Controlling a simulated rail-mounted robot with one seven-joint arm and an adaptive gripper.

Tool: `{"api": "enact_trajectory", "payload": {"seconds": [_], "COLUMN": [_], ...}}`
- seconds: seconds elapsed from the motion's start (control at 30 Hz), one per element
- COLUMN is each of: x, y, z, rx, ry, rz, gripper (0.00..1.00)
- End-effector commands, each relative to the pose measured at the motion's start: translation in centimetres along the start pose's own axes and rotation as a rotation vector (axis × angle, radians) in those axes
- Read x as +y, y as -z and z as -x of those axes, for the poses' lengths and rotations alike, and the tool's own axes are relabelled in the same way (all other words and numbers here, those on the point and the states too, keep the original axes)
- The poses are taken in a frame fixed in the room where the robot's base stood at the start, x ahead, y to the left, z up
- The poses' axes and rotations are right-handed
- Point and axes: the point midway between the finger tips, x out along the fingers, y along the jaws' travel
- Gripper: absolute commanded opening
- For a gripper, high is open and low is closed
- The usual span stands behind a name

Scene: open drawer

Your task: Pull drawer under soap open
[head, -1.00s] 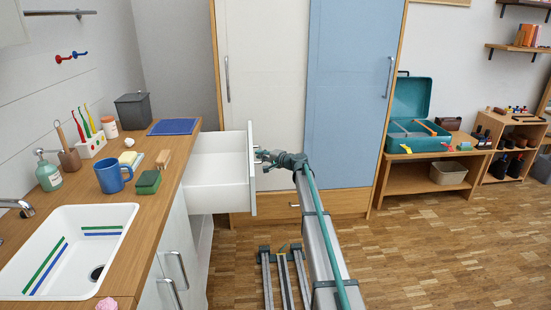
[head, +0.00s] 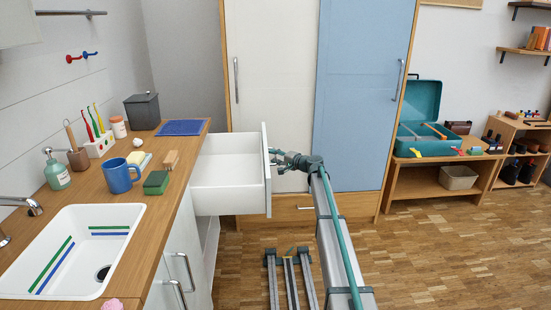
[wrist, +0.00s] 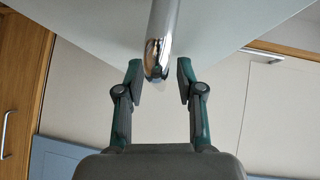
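The white drawer (head: 225,172) under the wooden counter is pulled well out in the head view, its inside empty where visible. My gripper (head: 276,157) is at the outer face of the drawer front. In the wrist view, the pale drawer front (wrist: 100,30) fills the top, with a chrome handle (wrist: 160,42) on it. My gripper (wrist: 159,82) has its two fingers apart, one on each side of the handle's lower end, with gaps showing. On the counter above are a pale block (head: 140,160) and a white lump (head: 138,142); I cannot tell which is the soap.
The counter (head: 185,142) also holds a blue mug (head: 120,175), a green sponge (head: 156,182) and a soap pump bottle (head: 57,171). A wardrobe (head: 270,60) stands behind the drawer. The parquet floor (head: 440,255) to the right is clear.

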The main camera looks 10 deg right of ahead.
Motion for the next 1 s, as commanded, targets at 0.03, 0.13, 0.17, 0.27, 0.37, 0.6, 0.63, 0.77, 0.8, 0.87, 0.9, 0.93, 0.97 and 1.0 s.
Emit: {"api": "enact_trajectory", "payload": {"seconds": [0.03,0.13,0.17,0.27,0.37,0.6,0.63,0.77,0.8,0.87,0.9,0.93,0.97,1.0], "x": [0.0,0.0,0.0,0.0,0.0,-0.1,-0.1,0.0,0.0,0.0,0.0,0.0,0.0,0.0], "y": [0.0,0.0,0.0,-0.1,-0.1,-0.1,-0.1,-0.1,-0.1,-0.1,-0.1,-0.1,-0.1,-0.1], "z": [0.0,0.1,0.3,1.0,2.5,7.1,7.7,9.8,10.3,10.9,11.3,11.5,11.6,11.8], "rx": [0.000,0.001,0.001,0.001,0.001,0.002,0.003,0.001,0.002,0.001,0.001,0.000,0.000,0.000], "ry": [0.000,0.000,0.000,0.000,0.000,0.000,0.000,0.000,0.000,0.000,0.000,0.000,0.000,0.000], "rz": [0.000,0.000,0.000,0.000,0.000,0.000,0.000,0.000,0.000,0.000,0.000,0.000,0.000,0.000], "gripper": [0.37,0.37,0.37,0.37,0.37,0.37,0.37,0.37,0.37,0.37,0.37,0.37,0.37,0.37]}}
